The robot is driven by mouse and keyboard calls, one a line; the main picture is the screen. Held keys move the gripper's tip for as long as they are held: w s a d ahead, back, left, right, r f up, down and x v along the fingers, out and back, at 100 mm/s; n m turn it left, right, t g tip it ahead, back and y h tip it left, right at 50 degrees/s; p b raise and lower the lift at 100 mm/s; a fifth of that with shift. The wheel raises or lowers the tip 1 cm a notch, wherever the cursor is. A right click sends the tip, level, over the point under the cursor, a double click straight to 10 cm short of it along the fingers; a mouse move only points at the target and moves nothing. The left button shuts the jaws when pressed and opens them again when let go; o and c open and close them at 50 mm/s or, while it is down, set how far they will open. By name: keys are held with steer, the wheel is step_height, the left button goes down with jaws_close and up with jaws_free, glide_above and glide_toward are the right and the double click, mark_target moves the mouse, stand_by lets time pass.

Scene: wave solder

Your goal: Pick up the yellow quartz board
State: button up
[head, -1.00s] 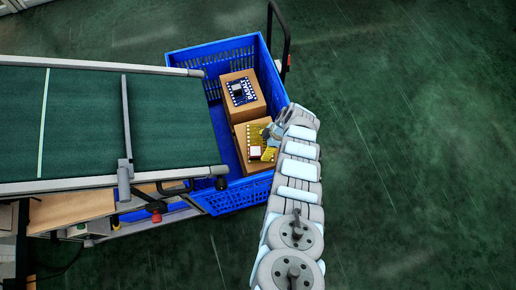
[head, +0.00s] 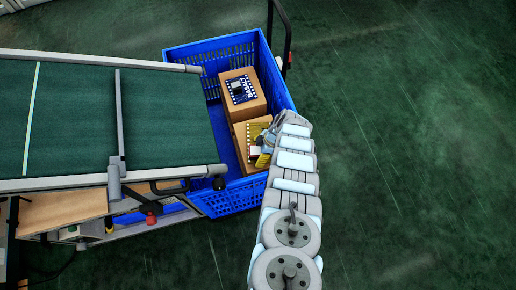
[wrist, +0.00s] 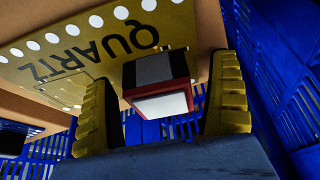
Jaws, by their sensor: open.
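The yellow quartz board (head: 257,131) lies on the nearer cardboard box in the blue crate. In the wrist view the board (wrist: 75,50) shows its QUARTZ lettering upside down, a row of white dots along its edge, and a block (wrist: 160,85) with a dark side, a red edge and a white face. My gripper (wrist: 163,72) is open. Its yellow ribbed fingers stand on either side of the block, with gaps visible. In the head view my gripper (head: 264,150) is at the board's right side and hides part of it.
A blue board marked BASALT (head: 241,89) lies on the farther cardboard box (head: 250,108). A green conveyor (head: 165,125) borders the crate on the left. The floor to the right is clear.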

steer(key=shift+w, duration=0.1)
steer(key=shift+c, duration=0.5)
steer(key=c, duration=1.2)
steer(key=shift+c, duration=0.2)
step_height(320, 180, up, 10)
steer(key=p, duration=0.9)
